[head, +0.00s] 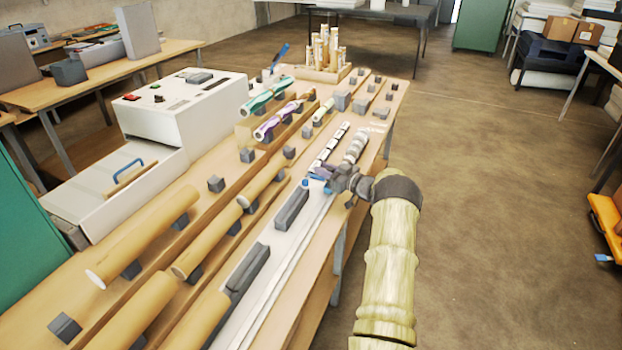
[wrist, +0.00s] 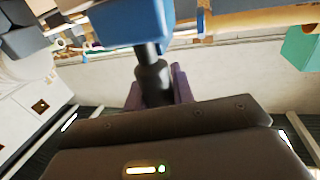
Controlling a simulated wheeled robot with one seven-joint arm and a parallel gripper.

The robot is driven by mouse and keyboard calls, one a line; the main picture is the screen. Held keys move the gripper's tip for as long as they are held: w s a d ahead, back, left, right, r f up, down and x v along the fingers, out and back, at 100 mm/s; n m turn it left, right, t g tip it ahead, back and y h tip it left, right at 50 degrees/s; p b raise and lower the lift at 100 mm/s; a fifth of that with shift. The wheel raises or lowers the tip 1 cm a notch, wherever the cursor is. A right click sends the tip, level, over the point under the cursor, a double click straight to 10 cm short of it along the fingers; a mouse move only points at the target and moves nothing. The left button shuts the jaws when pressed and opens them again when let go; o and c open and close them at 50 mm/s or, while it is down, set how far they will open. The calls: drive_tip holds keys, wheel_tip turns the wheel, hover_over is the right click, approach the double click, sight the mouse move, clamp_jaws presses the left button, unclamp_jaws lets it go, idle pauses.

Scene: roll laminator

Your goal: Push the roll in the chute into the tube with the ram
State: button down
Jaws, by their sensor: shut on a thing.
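My gripper (head: 343,183) is at the right edge of the workbench, at the far end of a long pale chute (head: 268,290). In the wrist view its purple fingers (wrist: 158,88) are shut around a dark upright grip (wrist: 150,72) with a blue block (wrist: 133,22) on it; I take this to be the ram. In the head view only small blue bits of the ram (head: 325,186) show beside the gripper. Cardboard tubes (head: 145,235) lie on the bench to the left of the chute. I cannot make out a roll inside the chute; the gripper hides part of that area.
Dark grey blocks (head: 291,209) stand along the chute. A white laminator (head: 185,108) stands at the left. Green and purple patterned rolls (head: 278,120) lie beyond, with a box of upright rolls (head: 325,73) at the far end.

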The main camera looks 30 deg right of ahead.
drive_tip(key=shift+d+r, duration=0.15)
drive_tip(key=shift+d, duration=0.05)
drive_tip(key=c, duration=1.5)
unclamp_jaws()
drive_tip(key=o, duration=0.3)
drive_tip(key=shift+w+d, duration=0.1)
drive_tip(key=shift+d, duration=0.05)
drive_tip(key=shift+s, duration=0.35)
drive_tip(key=b+v, duration=0.3)
drive_tip(key=v, duration=1.3)
drive_tip(key=shift+s+d, duration=0.15)
drive_tip(key=shift+s, duration=0.2)
